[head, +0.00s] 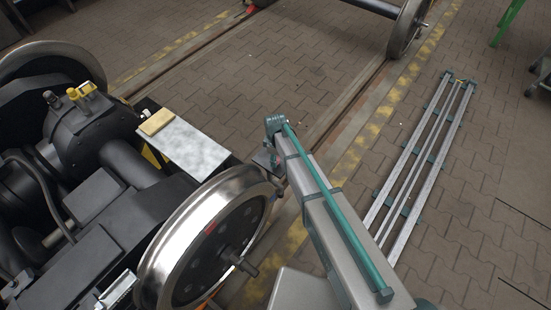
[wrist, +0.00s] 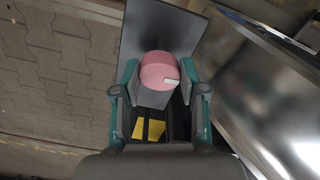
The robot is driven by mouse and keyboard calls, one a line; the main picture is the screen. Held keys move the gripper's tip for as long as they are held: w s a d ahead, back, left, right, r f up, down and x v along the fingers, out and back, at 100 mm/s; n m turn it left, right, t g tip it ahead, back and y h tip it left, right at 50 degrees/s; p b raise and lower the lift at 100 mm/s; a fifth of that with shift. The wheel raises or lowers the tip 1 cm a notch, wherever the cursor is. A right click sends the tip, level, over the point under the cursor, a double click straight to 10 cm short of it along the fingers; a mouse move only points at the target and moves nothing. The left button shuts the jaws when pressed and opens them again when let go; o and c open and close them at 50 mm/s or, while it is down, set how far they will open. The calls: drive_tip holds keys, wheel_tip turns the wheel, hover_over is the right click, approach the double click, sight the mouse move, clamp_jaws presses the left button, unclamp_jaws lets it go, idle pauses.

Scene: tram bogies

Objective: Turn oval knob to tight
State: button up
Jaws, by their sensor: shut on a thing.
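In the wrist view, a pink knob (wrist: 160,72) with a white mark on its lower right side sits in front of a grey plate (wrist: 176,28). My gripper (wrist: 159,88) has one green-and-grey finger on each side of the knob and is shut on it. The white mark points to the right. I see no tight label. In the head view, the end of my arm is beside the wheel, and the knob and fingertips are hidden there.
A shiny wheel (head: 190,240) stands left of my arm. A pale metal plate (head: 188,146) carries a yellow block (head: 156,121). Dark bogie parts (head: 95,195) fill the left. Long metal rails on a frame (head: 412,165) lie on the paving at right. Open paving lies behind.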

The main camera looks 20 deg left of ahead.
drive_tip(key=m, duration=0.4)
drive_tip(key=shift+m, duration=0.3)
drive_tip(key=m, duration=0.3)
drive_tip(key=shift+m, duration=0.4)
drive_tip(key=m, duration=0.4)
drive_tip(key=shift+b, duration=0.3)
drive_tip(key=shift+m, duration=1.8)
drive_tip(key=o, duration=1.1)
drive_tip(key=shift+o, duration=0.2)
drive_tip(key=shift+r, duration=0.1)
